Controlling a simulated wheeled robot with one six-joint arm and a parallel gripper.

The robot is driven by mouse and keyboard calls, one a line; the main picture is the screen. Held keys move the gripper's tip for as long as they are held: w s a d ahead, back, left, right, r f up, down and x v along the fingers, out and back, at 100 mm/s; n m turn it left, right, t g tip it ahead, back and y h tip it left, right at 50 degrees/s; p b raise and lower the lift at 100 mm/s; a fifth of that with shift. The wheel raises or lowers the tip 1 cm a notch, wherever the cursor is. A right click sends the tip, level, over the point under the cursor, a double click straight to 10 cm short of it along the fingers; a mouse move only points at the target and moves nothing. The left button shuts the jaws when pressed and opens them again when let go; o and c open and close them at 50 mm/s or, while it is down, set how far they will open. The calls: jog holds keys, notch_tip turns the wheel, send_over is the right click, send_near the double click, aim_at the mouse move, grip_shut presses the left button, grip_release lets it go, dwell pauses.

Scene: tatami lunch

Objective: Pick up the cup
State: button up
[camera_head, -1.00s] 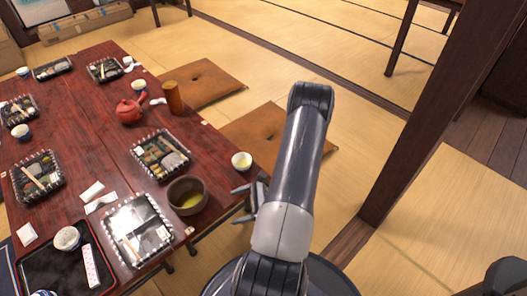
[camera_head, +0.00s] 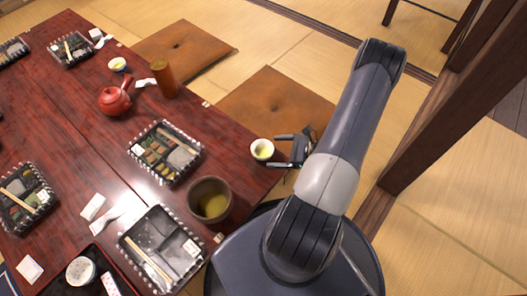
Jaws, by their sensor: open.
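A small white cup (camera_head: 262,149) with yellow-green tea stands upright near the right edge of the dark red table (camera_head: 230,134). My gripper (camera_head: 279,151) is open just to the right of the cup, with its fingers pointing left toward it. One finger is at the far side and one at the near side of the cup's right rim. I cannot tell whether they touch it. A second small cup (camera_head: 118,65) stands farther back beside the red teapot (camera_head: 114,100).
A brown bowl (camera_head: 210,200) of green tea stands left of and nearer than the cup. Bento trays (camera_head: 165,152) and a bamboo cylinder (camera_head: 163,78) are on the table. A wooden post (camera_head: 440,125) stands to the right. Brown cushions (camera_head: 275,105) lie on the tatami beyond.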

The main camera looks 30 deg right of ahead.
aim_at(256, 153)
jog(key=b+x, duration=0.2)
jog(key=x, duration=0.4)
jog(key=shift+a+f, duration=0.15)
jog(key=shift+a, duration=0.25)
jog(key=shift+c, duration=0.3)
jog(key=c, duration=1.1)
